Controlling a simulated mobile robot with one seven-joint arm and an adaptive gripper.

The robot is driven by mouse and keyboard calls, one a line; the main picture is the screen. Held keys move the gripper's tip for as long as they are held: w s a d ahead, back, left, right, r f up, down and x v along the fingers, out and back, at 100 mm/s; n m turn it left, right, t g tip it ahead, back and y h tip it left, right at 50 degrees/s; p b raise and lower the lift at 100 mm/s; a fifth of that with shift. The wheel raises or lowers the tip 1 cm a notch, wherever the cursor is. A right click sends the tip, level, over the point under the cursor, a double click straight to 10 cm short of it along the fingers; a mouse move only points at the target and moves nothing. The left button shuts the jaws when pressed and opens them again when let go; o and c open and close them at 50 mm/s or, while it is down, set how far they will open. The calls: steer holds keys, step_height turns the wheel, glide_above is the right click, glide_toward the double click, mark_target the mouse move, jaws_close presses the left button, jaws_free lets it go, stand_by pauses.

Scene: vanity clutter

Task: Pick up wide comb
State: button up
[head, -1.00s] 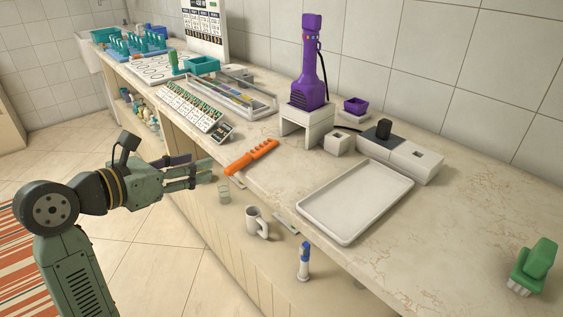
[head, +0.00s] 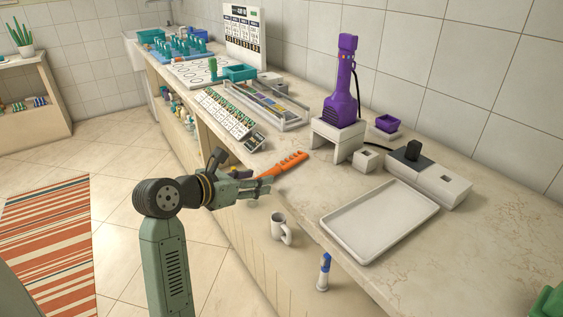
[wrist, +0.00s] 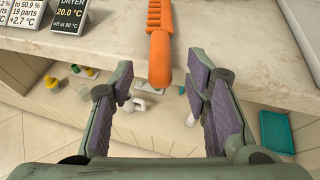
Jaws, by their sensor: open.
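The wide comb (head: 283,165) is orange and lies flat on the near edge of the counter. Its rounded handle end sticks out a little past the edge, toward my gripper. In the wrist view the comb (wrist: 160,45) has a ridged far part, and its handle end points down between my jaws. My gripper (head: 264,184) is open and empty, off the counter's front edge beside the handle end. In the wrist view the two purple-padded fingers of my gripper (wrist: 160,80) stand left and right of the handle's line, apart from it.
A card rack (head: 227,112) and a small dryer sign (wrist: 71,15) stand left of the comb. A white stand (head: 337,138) holds a purple tool (head: 346,85). A white tray (head: 330,224) lies to the right. A white mug (head: 279,228) sits below the counter top.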

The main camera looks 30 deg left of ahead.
steer(key=shift+w+f, duration=0.2)
steer(key=shift+w, duration=0.15)
steer(key=shift+c, duration=0.3)
jaws_close()
steer(key=shift+r, duration=0.15)
